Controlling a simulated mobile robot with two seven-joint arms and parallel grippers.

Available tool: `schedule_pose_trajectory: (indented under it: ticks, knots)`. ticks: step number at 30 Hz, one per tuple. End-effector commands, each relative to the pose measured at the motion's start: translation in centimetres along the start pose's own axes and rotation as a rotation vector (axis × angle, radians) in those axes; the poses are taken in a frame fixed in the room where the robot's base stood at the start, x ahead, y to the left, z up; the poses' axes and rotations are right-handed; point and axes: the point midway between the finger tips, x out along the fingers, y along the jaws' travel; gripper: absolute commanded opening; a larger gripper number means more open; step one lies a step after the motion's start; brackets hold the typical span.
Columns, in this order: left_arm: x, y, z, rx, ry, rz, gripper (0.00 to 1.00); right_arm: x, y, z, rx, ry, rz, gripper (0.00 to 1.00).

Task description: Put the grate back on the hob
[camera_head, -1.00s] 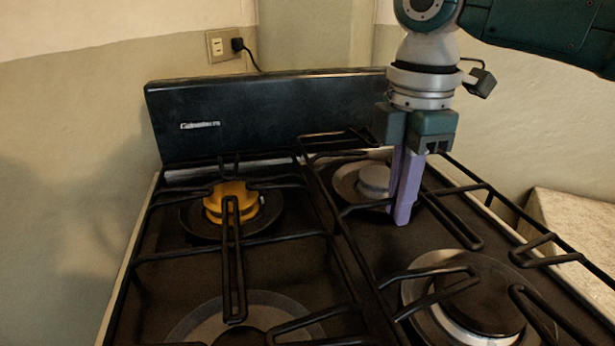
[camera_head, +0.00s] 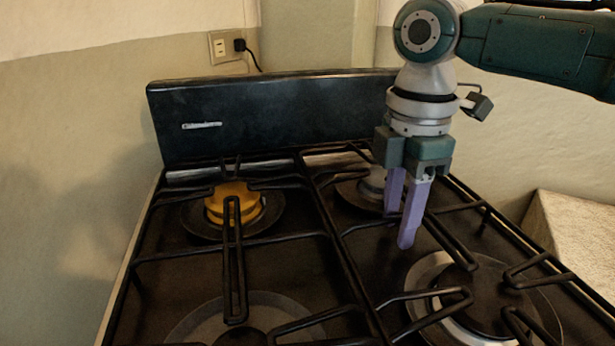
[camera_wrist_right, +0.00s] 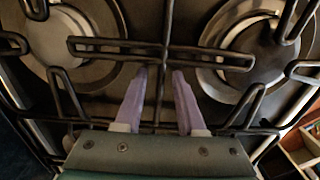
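The black right-hand grate (camera_head: 458,248) lies on the hob (camera_head: 270,112), over the right burners, roughly level beside the left grate. My right gripper (camera_head: 399,228) points down over the grate's middle, its purple fingers spread apart. In the right wrist view the gripper (camera_wrist_right: 159,70) has one finger on each side of a thin bar of the grate (camera_wrist_right: 110,41), with a gap showing on both sides. It holds nothing. How exactly the grate's feet rest is hidden. My left gripper is not in view.
The left grate (camera_head: 235,318) lies over the left burners, one with a yellow cap (camera_head: 233,203). The hob's upright back panel stands behind my right gripper. A plug and socket (camera_head: 225,46) are on the wall. A pale block (camera_head: 572,235) stands at the right.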

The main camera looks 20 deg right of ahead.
Motion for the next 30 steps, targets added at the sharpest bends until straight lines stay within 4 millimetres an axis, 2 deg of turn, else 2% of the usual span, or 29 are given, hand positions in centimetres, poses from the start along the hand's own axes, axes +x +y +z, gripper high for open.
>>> schedule_pose_trajectory:
  ticks: [5,15,19,24,30]
  knots:
    - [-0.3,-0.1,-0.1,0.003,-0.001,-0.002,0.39,-1.3,0.1,0.0,-0.001,0.001,0.003,0.39]
    - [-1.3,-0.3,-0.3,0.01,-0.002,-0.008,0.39,-8.7,0.1,0.0,0.0,0.002,0.003,0.39]
    - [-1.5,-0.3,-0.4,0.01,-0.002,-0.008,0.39,-10.7,0.1,0.0,0.001,0.002,0.002,0.39]
    - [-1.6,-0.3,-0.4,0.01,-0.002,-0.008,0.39,-12.0,0.0,0.0,0.0,0.001,0.0,0.39]
    - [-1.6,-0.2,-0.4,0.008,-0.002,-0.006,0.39,-12.1,0.0,0.0,0.0,0.001,-0.001,0.39]
